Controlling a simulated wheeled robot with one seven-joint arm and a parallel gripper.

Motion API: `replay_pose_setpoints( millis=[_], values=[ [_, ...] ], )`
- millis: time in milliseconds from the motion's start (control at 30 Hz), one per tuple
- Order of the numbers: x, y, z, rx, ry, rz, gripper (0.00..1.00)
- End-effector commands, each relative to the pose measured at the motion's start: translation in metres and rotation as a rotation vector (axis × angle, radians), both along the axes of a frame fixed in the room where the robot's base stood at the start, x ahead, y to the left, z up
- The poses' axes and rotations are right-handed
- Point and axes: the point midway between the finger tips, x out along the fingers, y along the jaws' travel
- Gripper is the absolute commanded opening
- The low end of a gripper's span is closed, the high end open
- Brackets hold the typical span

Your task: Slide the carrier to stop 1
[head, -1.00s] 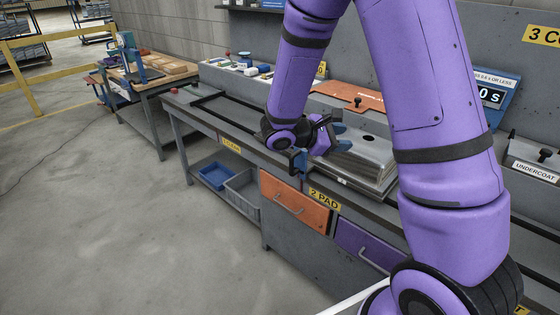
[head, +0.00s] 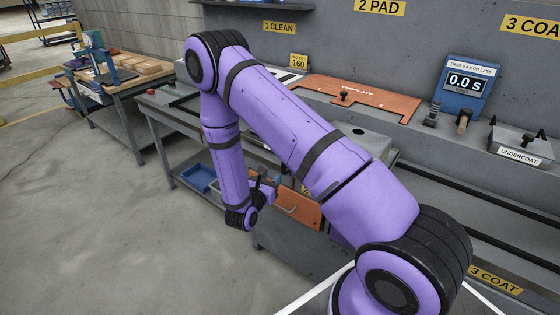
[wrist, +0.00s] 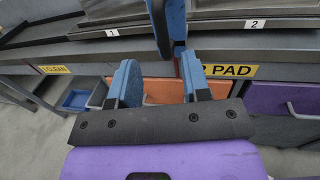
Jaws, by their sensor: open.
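My gripper (head: 266,190) hangs low in front of the bench, beside the orange drawer in the head view. In the wrist view its blue fingers (wrist: 172,48) are apart with nothing between them. A grey metal block (head: 372,143) on the bench may be the carrier; my arm hides much of it, so I cannot tell for sure. In the wrist view the bench edge carries a stop label 1 (wrist: 112,33) on the left and a stop label 2 (wrist: 254,24) on the right. My fingers point up toward the edge between these labels.
The orange drawer (wrist: 163,90) and purple drawer (wrist: 284,99) lie below the bench edge. A blue bin (head: 198,177) sits on the lower shelf. An orange template (head: 345,92), a timer (head: 466,83) and an undercoat box (head: 520,148) stand further back.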

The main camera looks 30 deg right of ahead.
Motion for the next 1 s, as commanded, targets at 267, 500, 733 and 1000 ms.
replay_pose_setpoints(
  millis=[267,500,733,1000],
  values=[
    [0.021,-0.038,0.001,0.000,-0.002,-0.008,0.44],
    [0.042,-0.071,0.001,0.001,-0.003,-0.005,0.44],
    [0.052,-0.087,0.001,0.001,-0.001,-0.004,0.44],
    [0.053,-0.089,0.001,0.001,-0.001,-0.004,0.44]
  ],
)
